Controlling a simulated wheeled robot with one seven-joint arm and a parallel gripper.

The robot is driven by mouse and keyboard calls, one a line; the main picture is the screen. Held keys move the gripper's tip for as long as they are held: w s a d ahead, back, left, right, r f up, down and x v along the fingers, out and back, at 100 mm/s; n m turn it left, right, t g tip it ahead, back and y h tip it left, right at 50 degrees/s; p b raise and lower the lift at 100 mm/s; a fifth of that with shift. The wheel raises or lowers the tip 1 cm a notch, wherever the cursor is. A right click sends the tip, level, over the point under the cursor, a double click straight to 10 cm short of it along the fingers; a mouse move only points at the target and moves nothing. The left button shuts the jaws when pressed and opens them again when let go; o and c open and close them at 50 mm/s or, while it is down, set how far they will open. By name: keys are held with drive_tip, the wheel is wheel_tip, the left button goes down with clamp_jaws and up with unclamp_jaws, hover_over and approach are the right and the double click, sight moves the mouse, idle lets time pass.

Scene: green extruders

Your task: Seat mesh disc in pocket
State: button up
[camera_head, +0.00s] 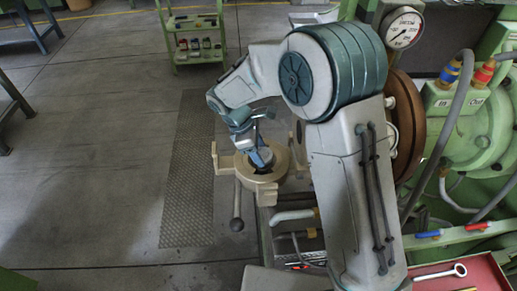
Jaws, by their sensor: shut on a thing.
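My gripper (262,158) points down over the opening of a beige ring-shaped housing (262,190) left of the green machine. A small dark round thing (263,168) shows at the fingertips, inside or just above the housing's opening. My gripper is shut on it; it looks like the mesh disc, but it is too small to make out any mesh. I cannot tell whether it touches the pocket's floor or lies level. The inside of the pocket is mostly hidden by the gripper and the housing's rim.
A handle with a ball end (237,222) hangs from the housing. The green machine with a gauge (403,28) and hoses fills the right. A red tray (482,276) with a wrench is at lower right. A green cart (195,40) stands behind.

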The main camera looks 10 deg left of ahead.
drive_tip(key=shift+f, duration=0.25)
drive_tip(key=shift+f+b, duration=0.25)
drive_tip(key=shift+b, duration=0.05)
drive_tip(key=shift+f, duration=0.1)
idle(0.5)
drive_tip(key=shift+f+b, duration=0.3)
drive_tip(key=shift+f, duration=0.05)
idle(0.6)
drive_tip(key=o, duration=1.2)
drive_tip(key=shift+c, duration=0.2)
